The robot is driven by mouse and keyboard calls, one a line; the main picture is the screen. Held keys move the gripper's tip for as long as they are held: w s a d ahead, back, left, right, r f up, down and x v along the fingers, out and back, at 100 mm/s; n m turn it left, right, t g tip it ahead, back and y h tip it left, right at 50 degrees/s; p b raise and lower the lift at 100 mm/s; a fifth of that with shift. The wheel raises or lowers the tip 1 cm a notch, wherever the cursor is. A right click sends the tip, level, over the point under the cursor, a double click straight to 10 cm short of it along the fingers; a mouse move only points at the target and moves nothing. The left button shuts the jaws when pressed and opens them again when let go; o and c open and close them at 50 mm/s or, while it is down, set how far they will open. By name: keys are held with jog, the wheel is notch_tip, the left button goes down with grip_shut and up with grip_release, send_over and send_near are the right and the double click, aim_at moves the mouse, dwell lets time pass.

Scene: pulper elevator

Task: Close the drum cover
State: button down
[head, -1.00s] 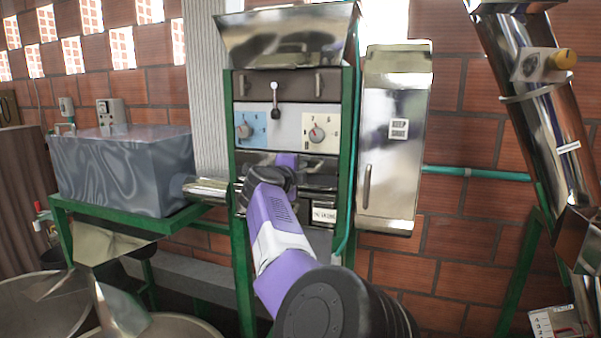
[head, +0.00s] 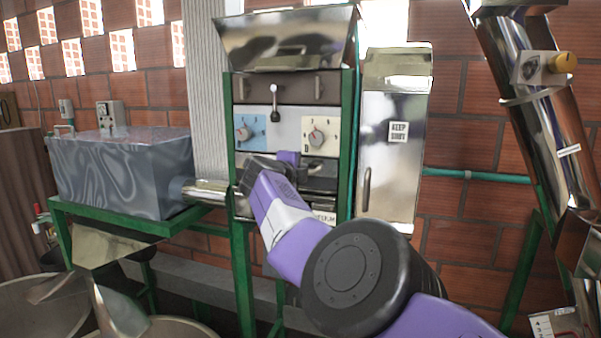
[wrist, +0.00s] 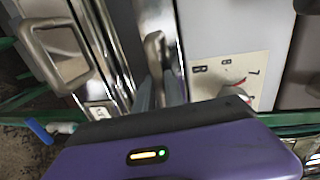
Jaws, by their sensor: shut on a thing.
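The drum cover appears to be the shiny metal front part (head: 322,184) below the dial panel on the green-framed machine; my arm hides much of it in the head view. In the wrist view, a small metal handle (wrist: 155,48) stands beside the pale dial panel. My gripper (wrist: 160,88) is shut on this handle, its two grey fingers on either side of it. In the head view my gripper (head: 285,165) is in front of the machine just below the dials, its fingertips largely hidden. How far the cover stands open cannot be told.
The dial panel (head: 285,128) has a blue dial, a cream dial and a small lever. A steel cabinet (head: 393,185) stands close on the right. A grey tank (head: 122,175) is on the left, with metal basins below. A larger handle (wrist: 62,52) is near my gripper.

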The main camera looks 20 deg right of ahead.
jog(key=shift+d, duration=0.2)
jog(key=c, duration=1.7)
grip_release()
jog(key=shift+c, duration=0.2)
jog(key=shift+a, duration=0.15)
jog(key=shift+a+r+b, duration=0.15)
jog(key=shift+a+b, duration=0.2)
jog(key=b+v, duration=0.2)
jog(key=v, duration=0.5)
jog(key=shift+s+d+b, duration=0.25)
jog(key=shift+b, duration=0.15)
